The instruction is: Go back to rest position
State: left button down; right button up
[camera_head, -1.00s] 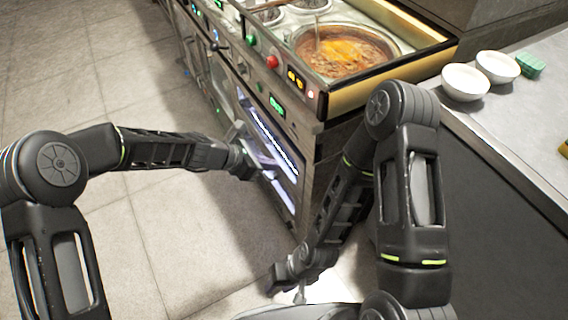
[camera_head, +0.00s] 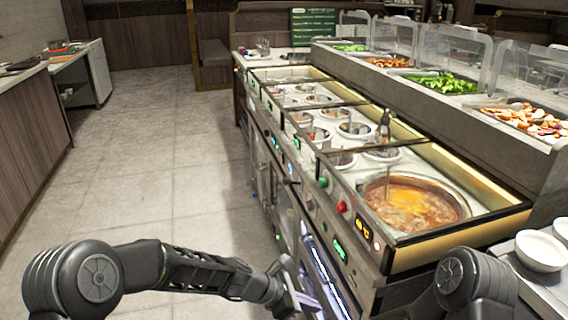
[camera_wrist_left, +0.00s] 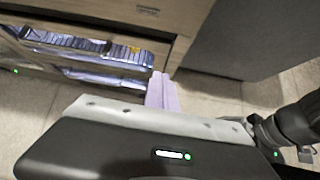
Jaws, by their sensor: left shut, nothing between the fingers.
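My left gripper (camera_head: 296,297) is at the bottom middle of the head view, in front of the lower side of the sauce counter. In the left wrist view its pale fingers (camera_wrist_left: 162,92) are together with nothing between them. They point toward the counter's lower cabinet and the floor. My right arm shows only as a dark joint at the bottom right of the head view, and its gripper is out of frame. In the left wrist view, part of a dark arm shows at the right edge.
The sauce counter (camera_head: 445,239) holds several round wells and a large pot of orange-brown soup (camera_head: 412,203). White bowls (camera_head: 540,250) stand at the right. Vegetable trays (camera_head: 442,83) sit behind glass. The floor (camera_head: 165,170) to the left is clear.

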pick_arm(q)
jog(key=s+a+f+m+y+p, duration=0.45)
jog(key=s+a+f+m, duration=0.5)
jog(key=m, duration=0.35)
jog(key=s+a+m+p, duration=0.3)
jog(key=s, duration=0.5)
jog(key=s+a+m+g+p, duration=0.1)
jog(key=s+a+m+p, duration=0.1)
jog(key=s, duration=0.7)
jog(key=shift+a+f+m+p, duration=0.4)
jog(key=shift+a+p, duration=0.25)
jog(key=shift+a, duration=0.15)
jog(key=shift+w+y, duration=0.1)
jog(key=shift+y, duration=0.15)
